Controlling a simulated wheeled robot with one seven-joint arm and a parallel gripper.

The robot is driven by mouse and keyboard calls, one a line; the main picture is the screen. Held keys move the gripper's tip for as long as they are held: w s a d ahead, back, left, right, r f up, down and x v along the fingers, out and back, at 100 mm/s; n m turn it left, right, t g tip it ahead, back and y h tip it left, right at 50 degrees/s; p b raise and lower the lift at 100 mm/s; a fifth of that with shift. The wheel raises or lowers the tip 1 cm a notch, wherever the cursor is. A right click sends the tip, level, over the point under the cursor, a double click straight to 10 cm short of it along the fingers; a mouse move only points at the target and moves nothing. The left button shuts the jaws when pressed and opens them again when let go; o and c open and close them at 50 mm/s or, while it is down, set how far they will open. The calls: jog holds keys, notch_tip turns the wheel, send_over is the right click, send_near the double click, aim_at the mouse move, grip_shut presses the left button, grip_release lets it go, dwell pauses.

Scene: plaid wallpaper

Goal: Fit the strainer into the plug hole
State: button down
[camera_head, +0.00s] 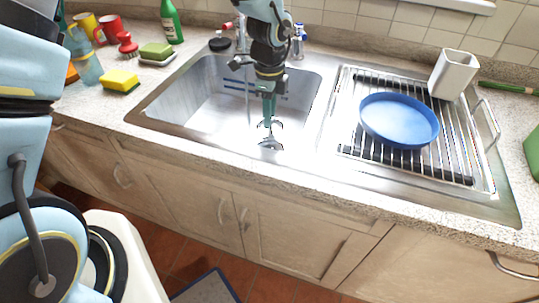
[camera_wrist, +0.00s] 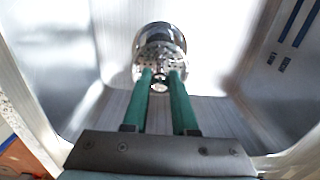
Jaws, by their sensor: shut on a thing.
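My gripper (camera_head: 267,121) reaches down into the steel sink basin (camera_head: 205,114). Its two green fingers are closed around the small knob of the strainer (camera_wrist: 160,56) in the wrist view. The strainer is a shiny, round metal piece with a perforated face. In the head view its shiny rim (camera_head: 277,125) shows around the fingertips. A dark, shiny round form (camera_head: 270,145), which looks like the plug hole, lies just below it in that view. The wrist view mostly hides the hole behind the strainer, and I cannot tell whether the two touch.
A blue plate (camera_head: 399,119) and a white holder (camera_head: 453,74) stand on the drying rack at right. A yellow sponge (camera_head: 120,80), a green bottle (camera_head: 171,22), a red brush (camera_head: 127,44) and mugs stand at left. Basin walls surround my gripper; the basin's left part is clear.

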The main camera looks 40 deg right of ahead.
jog(key=shift+f+p, duration=1.45)
jog(key=shift+f, duration=3.35)
jog(key=c, duration=0.7)
grip_release()
jog(key=shift+f, duration=0.2)
jog(key=r+b, duration=0.1)
jog(key=r, duration=0.2)
jog(key=r+b, duration=0.1)
jog(key=r, duration=0.3)
jog(key=r+b, duration=0.1)
jog(key=r, duration=0.3)
jog(key=shift+w+a+b, duration=0.2)
jog(key=shift+w+b, duration=0.05)
jog(key=shift+b, duration=0.1)
jog(key=w+a+r+n, duration=0.4)
jog(key=w+a+n, duration=0.25)
jog(key=a, duration=0.45)
jog(key=w+a+r+n, duration=0.3)
jog(key=w+a+n, duration=0.2)
jog(key=a+n, duration=0.45)
jog(key=s+a+r+n, duration=0.1)
jog(key=a+r+n, duration=0.1)
jog(key=a+n, duration=0.4)
jog(key=s+a+r+n+t, duration=0.1)
jog(key=a+n, duration=0.5)
jog(key=a, duration=0.8)
jog(key=shift+s+a+r+t, duration=0.15)
jog(key=shift+s+r+t, duration=0.15)
jog(key=shift+s+r, duration=0.2)
